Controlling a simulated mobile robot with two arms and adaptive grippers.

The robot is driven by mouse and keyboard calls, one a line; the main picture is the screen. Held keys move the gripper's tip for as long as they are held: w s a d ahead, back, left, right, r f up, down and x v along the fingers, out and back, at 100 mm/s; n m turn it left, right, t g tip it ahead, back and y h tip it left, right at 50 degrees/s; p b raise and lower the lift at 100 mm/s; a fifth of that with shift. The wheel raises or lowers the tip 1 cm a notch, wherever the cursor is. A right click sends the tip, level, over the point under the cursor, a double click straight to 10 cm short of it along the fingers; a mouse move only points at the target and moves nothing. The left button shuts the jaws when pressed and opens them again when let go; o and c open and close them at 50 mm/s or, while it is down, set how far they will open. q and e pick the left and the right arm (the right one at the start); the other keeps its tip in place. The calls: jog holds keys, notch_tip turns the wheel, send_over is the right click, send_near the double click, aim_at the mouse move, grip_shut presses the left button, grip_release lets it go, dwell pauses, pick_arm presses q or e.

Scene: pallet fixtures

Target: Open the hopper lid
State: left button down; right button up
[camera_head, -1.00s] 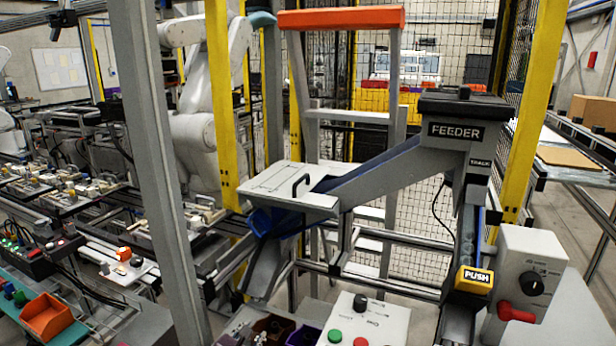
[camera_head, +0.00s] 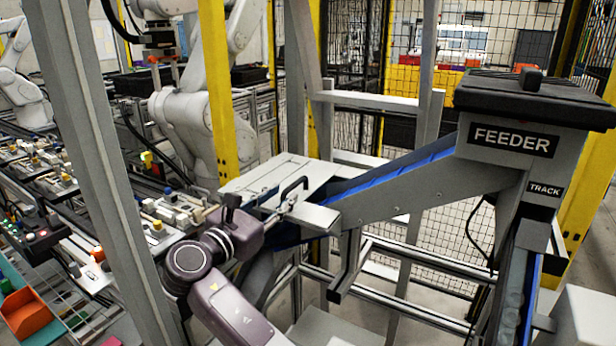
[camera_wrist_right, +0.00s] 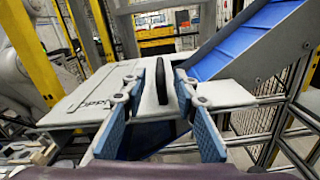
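The hopper lid (camera_head: 262,178) is a flat, pale grey panel lying closed at the lower end of the feeder chute. A black bar handle (camera_head: 294,186) stands up from it. My right gripper (camera_head: 268,207) is at the near side of the lid, by the handle. Its blue-padded fingers (camera_wrist_right: 160,92) are spread apart in the wrist view, with gaps beside the handle. My left gripper is out of view.
The sloping chute (camera_head: 410,178) rises right to the feeder box (camera_head: 515,142). A grey post (camera_head: 98,150) stands close on the left, and a yellow post (camera_head: 216,85) stands behind the lid. Metal framing (camera_head: 410,305) runs below the chute.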

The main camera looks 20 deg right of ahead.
aim_at(302, 180)
jog(key=shift+w+d, duration=0.4)
jog(key=shift+d, duration=0.15)
jog(key=p+x, duration=0.2)
jog(key=x, duration=0.4)
jog(key=shift+w+d, duration=0.2)
jog(key=shift+d, duration=0.05)
jog(key=shift+c, duration=0.4)
grip_shut()
